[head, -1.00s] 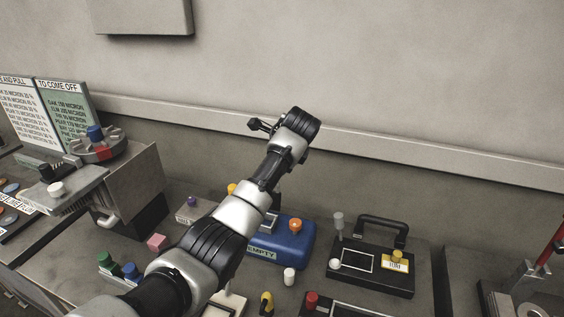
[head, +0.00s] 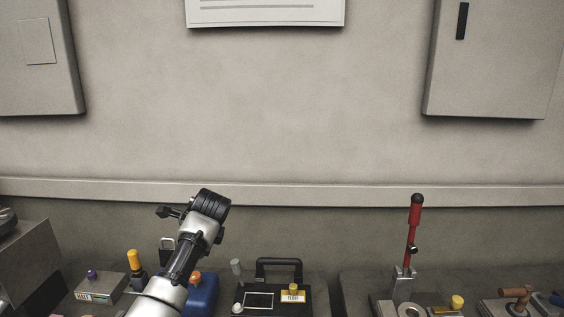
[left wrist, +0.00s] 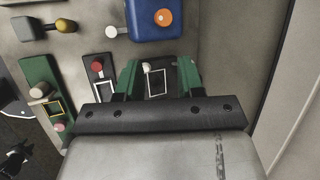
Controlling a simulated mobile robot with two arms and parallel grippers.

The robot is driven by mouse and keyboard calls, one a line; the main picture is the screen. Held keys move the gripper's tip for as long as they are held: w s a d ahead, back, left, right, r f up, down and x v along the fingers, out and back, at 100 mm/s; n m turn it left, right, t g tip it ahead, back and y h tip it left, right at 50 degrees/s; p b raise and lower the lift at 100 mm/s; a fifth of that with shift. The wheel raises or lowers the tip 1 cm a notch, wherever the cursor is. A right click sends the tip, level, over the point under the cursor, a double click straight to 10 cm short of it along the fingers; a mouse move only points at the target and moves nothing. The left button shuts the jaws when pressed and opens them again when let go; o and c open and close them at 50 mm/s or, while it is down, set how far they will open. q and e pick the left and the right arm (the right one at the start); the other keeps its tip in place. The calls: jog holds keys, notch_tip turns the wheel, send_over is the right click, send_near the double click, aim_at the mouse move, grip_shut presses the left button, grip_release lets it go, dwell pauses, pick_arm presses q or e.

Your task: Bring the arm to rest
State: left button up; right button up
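My left arm (head: 185,260) rises from the bottom edge in the head view, its wrist raised against the wall behind the bench. Its fingers cannot be made out there. In the left wrist view my left gripper (left wrist: 158,78) shows two green fingers spread apart with nothing between them. Beyond the fingers lie a black plate with a white square outline (left wrist: 155,82) and a pale knob, apart from the gripper as far as I can tell. My right gripper is in neither view.
A blue box (head: 203,296) stands beside my arm, and a black case with a handle (head: 273,297) is right of it. A red lever (head: 413,225) stands upright further right. Grey wall cabinets (head: 495,60) hang above.

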pick_arm(q)
jog(key=s+d+f+n+h, duration=0.1)
jog(key=s+f+n+h, duration=0.4)
jog(key=s+f, duration=1.55)
jog(key=s+r+n, duration=0.3)
jog(key=s+n, duration=0.7)
jog(key=s, duration=1.5)
notch_tip(320, 180, down, 30)
jog(key=s+g+b, duration=0.1)
jog(key=g+b, duration=0.1)
jog(key=b, duration=0.1)
jog(key=s+a+f+g+b, duration=0.1)
jog(key=s+a+f+b, duration=0.2)
jog(key=s+f, duration=1.3)
notch_tip(320, 180, down, 2)
jog(key=shift+s+a+f+y, duration=0.1)
jog(key=shift+s+a+y, duration=0.05)
jog(key=shift+a+y, duration=0.2)
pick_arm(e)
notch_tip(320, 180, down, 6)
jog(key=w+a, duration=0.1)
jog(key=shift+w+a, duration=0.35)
